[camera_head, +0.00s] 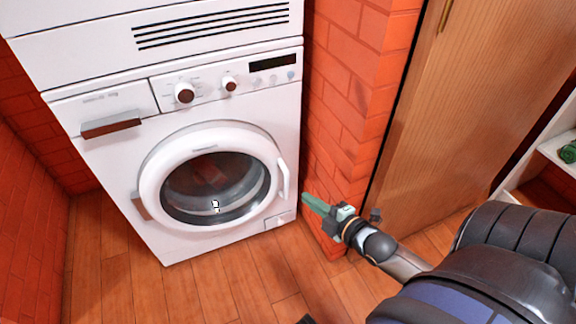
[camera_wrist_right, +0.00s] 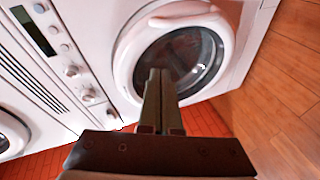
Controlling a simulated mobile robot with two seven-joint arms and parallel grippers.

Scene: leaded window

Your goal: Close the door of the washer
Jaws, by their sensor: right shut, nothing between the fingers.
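The washer (camera_head: 115,175) is white and stands at the left centre of the head view. Its round door (camera_head: 150,178) has a white ring and dark glass, with a hinge on the left and a white handle (camera_head: 284,180) on the right. The door lies against or very near the front; I cannot tell if it is latched. The door also shows in the right wrist view (camera_wrist_right: 125,60), beyond my fingers. My right gripper (camera_head: 308,199) is shut and empty, just right of the handle and apparently apart from it. Its fingers also show in the wrist view (camera_wrist_right: 158,75). My left gripper is not in view.
A red brick wall (camera_head: 345,90) stands right of the washer, close to my right gripper. A wooden door panel (camera_head: 470,100) and white shelves (camera_head: 550,150) are further right. The wooden floor (camera_head: 220,285) before the washer is clear.

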